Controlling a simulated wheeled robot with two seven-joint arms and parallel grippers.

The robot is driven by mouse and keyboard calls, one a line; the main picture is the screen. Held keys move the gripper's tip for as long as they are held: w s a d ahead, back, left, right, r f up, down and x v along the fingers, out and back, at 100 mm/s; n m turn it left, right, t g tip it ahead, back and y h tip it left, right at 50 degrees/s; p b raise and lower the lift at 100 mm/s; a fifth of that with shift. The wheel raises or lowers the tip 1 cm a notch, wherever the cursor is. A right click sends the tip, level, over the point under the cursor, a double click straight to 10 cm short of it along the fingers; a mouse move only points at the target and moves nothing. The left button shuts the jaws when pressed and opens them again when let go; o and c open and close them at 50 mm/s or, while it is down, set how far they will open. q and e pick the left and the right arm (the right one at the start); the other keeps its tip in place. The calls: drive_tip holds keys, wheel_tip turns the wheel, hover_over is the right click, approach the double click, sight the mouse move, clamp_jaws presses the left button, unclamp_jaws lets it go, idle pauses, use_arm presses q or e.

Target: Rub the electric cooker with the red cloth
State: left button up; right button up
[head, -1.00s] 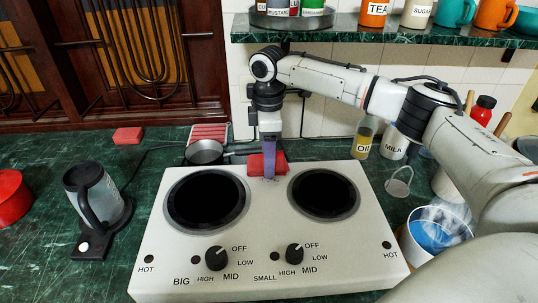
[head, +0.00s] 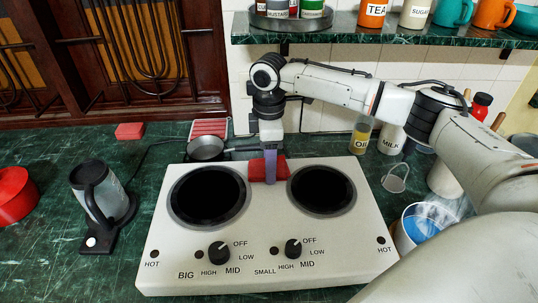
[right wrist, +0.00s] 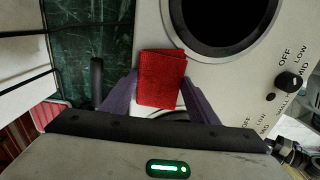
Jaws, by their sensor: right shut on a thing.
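The white electric cooker (head: 262,225) stands on the green counter, with two black hotplates and two knobs facing me. My right gripper (head: 269,180) points down at the cooker's back middle, between the hotplates. It is shut on the red cloth (head: 258,171), a folded block at the cooker's back edge. In the right wrist view the cloth (right wrist: 162,78) sits between the purple fingers (right wrist: 158,98), over the cooker top (right wrist: 205,80) and beside a hotplate. I cannot tell how firmly the cloth presses on the surface. My left gripper is not in view.
A small pan (head: 205,148) stands behind the cooker at left, its handle reaching toward my gripper. A kettle (head: 103,195) stands left. The oil bottle (head: 361,136), milk container (head: 391,139) and white bucket (head: 424,222) are at right. A shelf (head: 380,35) overhangs the back.

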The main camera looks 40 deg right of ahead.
drive_tip(key=shift+s+a, duration=0.5)
drive_tip(key=shift+s, duration=0.25)
drive_tip(key=shift+s+a, duration=0.45)
drive_tip(key=shift+s, duration=0.3)
drive_tip(key=shift+r, duration=3)
wheel_tip(320, 180, up, 3)
